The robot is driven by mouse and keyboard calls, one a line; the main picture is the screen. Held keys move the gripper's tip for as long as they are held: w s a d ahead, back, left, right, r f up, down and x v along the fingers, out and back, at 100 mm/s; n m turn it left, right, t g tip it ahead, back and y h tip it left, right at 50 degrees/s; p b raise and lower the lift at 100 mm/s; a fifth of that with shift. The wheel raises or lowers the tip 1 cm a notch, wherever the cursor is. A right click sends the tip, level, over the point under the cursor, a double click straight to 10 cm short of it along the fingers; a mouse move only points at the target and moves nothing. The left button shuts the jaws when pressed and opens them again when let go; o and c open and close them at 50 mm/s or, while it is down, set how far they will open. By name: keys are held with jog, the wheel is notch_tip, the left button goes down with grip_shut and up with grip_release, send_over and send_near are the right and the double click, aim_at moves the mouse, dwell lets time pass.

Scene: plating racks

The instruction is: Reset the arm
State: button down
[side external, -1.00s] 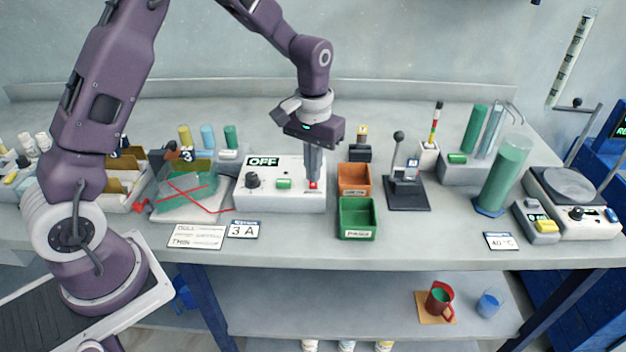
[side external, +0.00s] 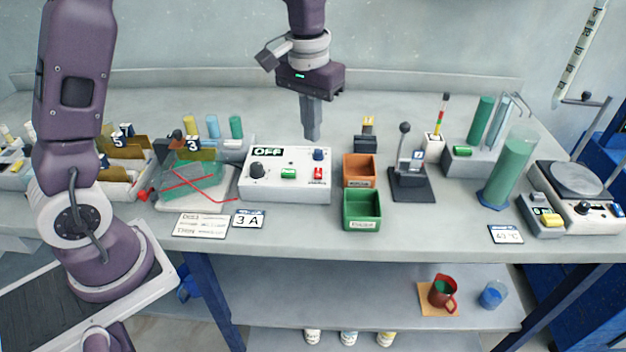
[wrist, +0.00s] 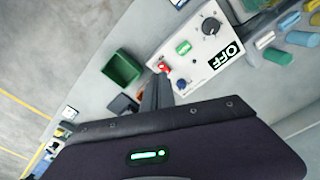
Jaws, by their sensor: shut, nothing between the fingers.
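My gripper (side external: 312,136) is shut and empty. It points down in the air above the back right part of the white power box (side external: 262,192), apart from it. In the wrist view my gripper (wrist: 160,72) hangs over the bench near the red switch (wrist: 163,67). The box's display reads OFF. The red switch (side external: 318,174) is at its right front, with a blue knob (side external: 318,155) behind it, a green button (side external: 288,174) in the middle and a black knob (side external: 257,170) at the left.
An orange bin (side external: 358,171) and a green bin (side external: 361,211) stand right of the box. A black lever stand (side external: 409,185) and a tall green cylinder (side external: 508,170) are further right. A glass tray with red wires (side external: 195,180) lies to the left. The air around my gripper is clear.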

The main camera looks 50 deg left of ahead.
jog(key=s+d+r+m+t, duration=0.1)
jog(key=s+r+t, duration=0.1)
jog(key=s+r, duration=0.65)
jog(key=s+d+m+t, duration=0.1)
jog(key=s+t, duration=0.2)
jog(key=s, duration=1.3)
jog(key=shift+d+m, duration=0.15)
jog(key=shift+m, duration=0.25)
jog(key=w+a+r+m+g, duration=0.1)
jog(key=w+m+g, duration=0.1)
jog(key=w, duration=0.5)
jog(key=w+a+r+m+g, duration=0.1)
jog(key=w+r+m, duration=0.15)
jog(key=w, duration=0.55)
jog(key=w+a+f+m+g, duration=0.2)
jog(key=w+f+m, duration=0.2)
jog(key=w+f, duration=0.4)
jog(key=w, duration=0.5)
jog(key=shift+g, duration=0.3)
